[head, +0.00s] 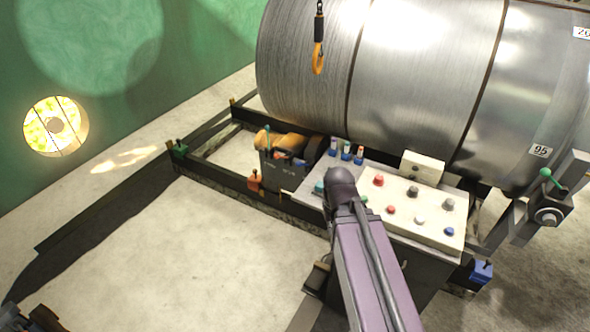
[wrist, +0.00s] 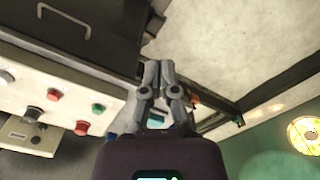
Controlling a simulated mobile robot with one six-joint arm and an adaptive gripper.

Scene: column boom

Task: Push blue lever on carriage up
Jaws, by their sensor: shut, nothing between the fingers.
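The blue lever (head: 482,271) is a small blue block with a dark handle at the carriage frame's lower right end, beyond the console in the head view. Whether its handle is up or down is too small to tell. I do not make it out in the wrist view. The carriage (head: 225,188) is a dark low frame under the large metal drum. My gripper (wrist: 158,70) is shut and empty in the wrist view, fingertips together. In the head view my arm's end hides it, over the console's left side, well left of the blue lever.
The console (head: 412,205) with coloured buttons stands between my arm and the blue lever. An orange lever (head: 255,181) and a green lever (head: 179,149) sit along the carriage. The floor (head: 190,245) at left is clear.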

